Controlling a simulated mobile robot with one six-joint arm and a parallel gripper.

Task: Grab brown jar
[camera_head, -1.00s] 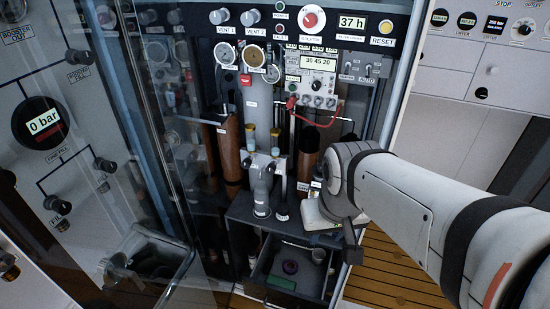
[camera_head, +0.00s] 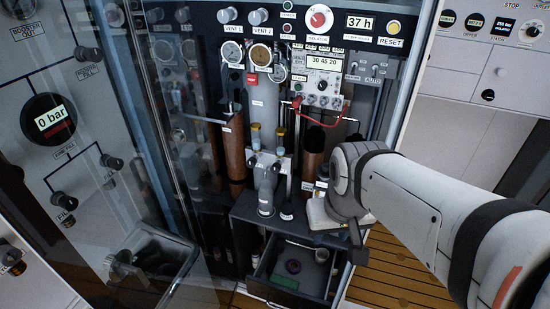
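My arm reaches in from the right, and its white end, with my gripper (camera_head: 338,213), is at the right front of the cabinet, above the open drawer (camera_head: 331,279). The fingers are too hidden to tell whether they are open or shut. No object is clearly seen in them. I cannot make out for sure which thing is the brown jar. Two tall brown cylinders stand in the cabinet, one left of centre (camera_head: 235,150) and one nearer my arm (camera_head: 312,150).
A glass door (camera_head: 150,150) stands open on the left, with a bin-like holder (camera_head: 150,258) low on it. Two small yellow-capped vials (camera_head: 267,138) stand on a grey fixture mid-cabinet. A red cable (camera_head: 300,115) hangs from the control panel. Wooden floor (camera_head: 400,270) shows at lower right.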

